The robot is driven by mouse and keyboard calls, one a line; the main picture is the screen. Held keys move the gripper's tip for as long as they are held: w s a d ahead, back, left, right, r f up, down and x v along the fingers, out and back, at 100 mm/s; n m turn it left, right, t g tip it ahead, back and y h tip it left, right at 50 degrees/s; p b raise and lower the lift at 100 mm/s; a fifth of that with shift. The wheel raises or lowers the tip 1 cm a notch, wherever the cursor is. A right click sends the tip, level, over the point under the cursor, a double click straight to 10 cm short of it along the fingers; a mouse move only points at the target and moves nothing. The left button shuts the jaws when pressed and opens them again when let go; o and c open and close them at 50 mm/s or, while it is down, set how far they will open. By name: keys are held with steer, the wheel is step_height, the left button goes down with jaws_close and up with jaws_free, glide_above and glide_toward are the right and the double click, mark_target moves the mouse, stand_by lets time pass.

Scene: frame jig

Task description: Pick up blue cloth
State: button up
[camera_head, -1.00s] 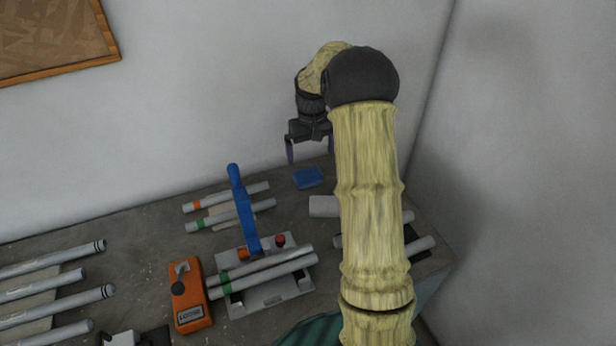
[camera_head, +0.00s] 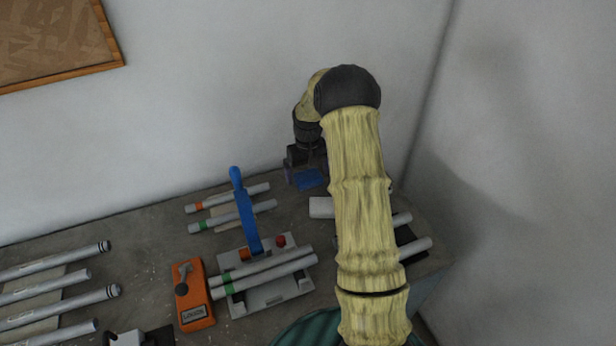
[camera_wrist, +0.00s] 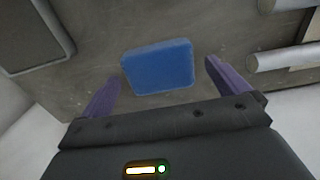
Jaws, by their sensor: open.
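The blue cloth (camera_wrist: 158,67) is a folded, flat rectangular pad on the grey table. In the wrist view it lies between and a little beyond the tips of my gripper (camera_wrist: 160,82). The two purple fingers are spread wide, one on each side of it, with nothing held. In the head view the blue cloth (camera_head: 311,180) is at the back of the table near the wall, partly hidden by my gripper (camera_head: 306,180). Whether the fingers touch the cloth cannot be told.
Tubes with orange and green bands (camera_head: 232,208) lie to the left, beside a jig with a blue handle (camera_head: 245,212). A white block (camera_head: 322,207) lies just in front of the cloth. An orange box (camera_head: 191,296) stands front left. The wall (camera_head: 200,100) is close behind.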

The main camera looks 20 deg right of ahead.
steer(key=shift+s+f, duration=0.1)
steer(key=shift+f, duration=0.75)
steer(key=c, duration=1)
